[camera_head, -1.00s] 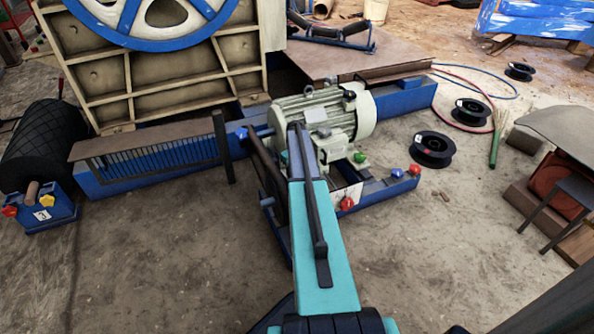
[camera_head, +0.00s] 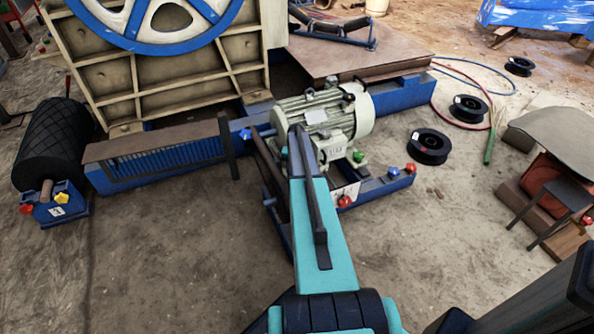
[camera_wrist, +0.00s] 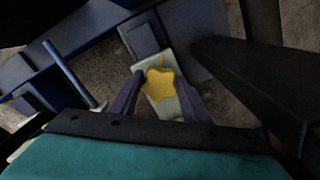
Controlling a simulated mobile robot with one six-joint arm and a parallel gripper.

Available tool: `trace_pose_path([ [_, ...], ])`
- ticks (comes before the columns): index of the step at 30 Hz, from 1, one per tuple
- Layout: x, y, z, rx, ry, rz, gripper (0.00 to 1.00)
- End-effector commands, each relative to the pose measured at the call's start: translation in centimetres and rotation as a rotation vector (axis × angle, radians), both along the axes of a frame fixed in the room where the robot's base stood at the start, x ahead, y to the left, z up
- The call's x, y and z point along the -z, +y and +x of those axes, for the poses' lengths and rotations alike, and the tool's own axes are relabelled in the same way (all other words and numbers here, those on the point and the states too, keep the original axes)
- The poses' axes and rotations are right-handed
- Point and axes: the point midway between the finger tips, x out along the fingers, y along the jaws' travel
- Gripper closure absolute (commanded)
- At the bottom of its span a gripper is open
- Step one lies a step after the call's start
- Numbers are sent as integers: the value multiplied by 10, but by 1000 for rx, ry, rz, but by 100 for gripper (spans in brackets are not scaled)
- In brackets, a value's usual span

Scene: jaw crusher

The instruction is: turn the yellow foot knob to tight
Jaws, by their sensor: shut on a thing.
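The yellow foot knob (camera_wrist: 159,84) is lobed and sits on a pale foot plate (camera_wrist: 163,62) with a thin yellow mark above the knob. My gripper (camera_wrist: 161,88) has one dark finger on each side of the knob and is shut on it. In the head view my arm reaches toward the pale green motor (camera_head: 325,115), and my fingers and this knob are hidden there. Red (camera_head: 344,201), green (camera_head: 358,156) and blue (camera_head: 394,172) knobs show around the motor base.
A dark belt guard or beam stands close on the right in the wrist view (camera_wrist: 250,80). Blue frame rails (camera_head: 160,165) run left of the motor. Black spools (camera_head: 429,147) and a hose lie to the right. Bare ground lies in front.

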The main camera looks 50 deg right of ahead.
Motion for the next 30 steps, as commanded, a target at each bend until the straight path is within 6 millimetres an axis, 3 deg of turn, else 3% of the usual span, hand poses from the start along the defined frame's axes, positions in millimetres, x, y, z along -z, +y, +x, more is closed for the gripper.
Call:
trace_pose_path([
  [12,-2,-3,1,254,-2,-5,79],
  [29,-1,-4,0,297,-1,-7,79],
  [30,-1,-4,0,297,-1,-7,54],
])
